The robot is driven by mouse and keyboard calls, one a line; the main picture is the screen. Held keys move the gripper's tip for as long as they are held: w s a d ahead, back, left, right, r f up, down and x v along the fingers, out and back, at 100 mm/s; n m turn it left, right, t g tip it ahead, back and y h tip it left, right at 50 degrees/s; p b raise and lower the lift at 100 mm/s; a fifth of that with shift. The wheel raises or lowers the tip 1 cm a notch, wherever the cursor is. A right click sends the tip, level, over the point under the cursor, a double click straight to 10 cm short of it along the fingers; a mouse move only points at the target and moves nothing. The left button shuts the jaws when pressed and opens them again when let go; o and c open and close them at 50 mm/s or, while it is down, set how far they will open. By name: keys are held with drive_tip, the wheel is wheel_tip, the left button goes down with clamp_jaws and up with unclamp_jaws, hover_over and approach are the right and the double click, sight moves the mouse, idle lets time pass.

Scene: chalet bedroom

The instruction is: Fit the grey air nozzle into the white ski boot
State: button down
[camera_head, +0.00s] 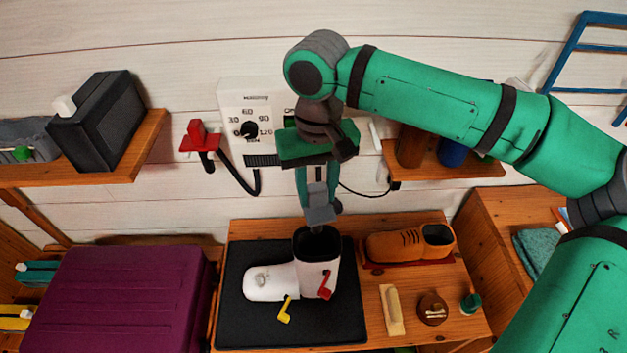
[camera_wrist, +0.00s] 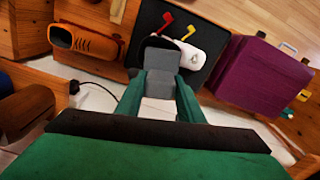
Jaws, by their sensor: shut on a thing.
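The white ski boot (camera_head: 318,273) stands upright on a black mat (camera_head: 240,325), its toe to the left and its dark opening upward. It has a red buckle and a yellow buckle. My gripper (camera_head: 318,203) is directly above the boot opening, shut on the grey air nozzle (camera_head: 320,215). The nozzle's lower end is at the opening; I cannot tell how far inside it reaches. In the wrist view the nozzle (camera_wrist: 160,85) lies between my green fingers and hides part of the boot (camera_wrist: 190,52).
A brown shoe (camera_head: 395,245) stands right of the mat, with a brush (camera_head: 391,308) and a round tin (camera_head: 432,306) in front. A purple case (camera_head: 130,295) is at the left. A white dial unit (camera_head: 250,115) and a red holder (camera_head: 198,138) are on the wall behind.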

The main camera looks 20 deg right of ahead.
sight(318, 202)
drive_tip(key=shift+s+d+f, duration=0.1)
drive_tip(key=shift+d+f, duration=0.05)
drive_tip(key=shift+f, duration=0.25)
drive_tip(key=shift+s+d+f, duration=0.1)
drive_tip(key=shift+f, duration=0.3)
drive_tip(key=shift+w+a+f, duration=0.1)
drive_tip(key=shift+f, duration=1)
drive_tip(key=shift+a+f, duration=0.1)
drive_tip(key=shift+f, duration=5.1)
drive_tip(key=c, duration=1.1)
unclamp_jaws()
wheel_tip(318, 202, up, 11)
drive_tip(key=shift+f, duration=0.1)
drive_tip(key=shift+w, duration=0.1)
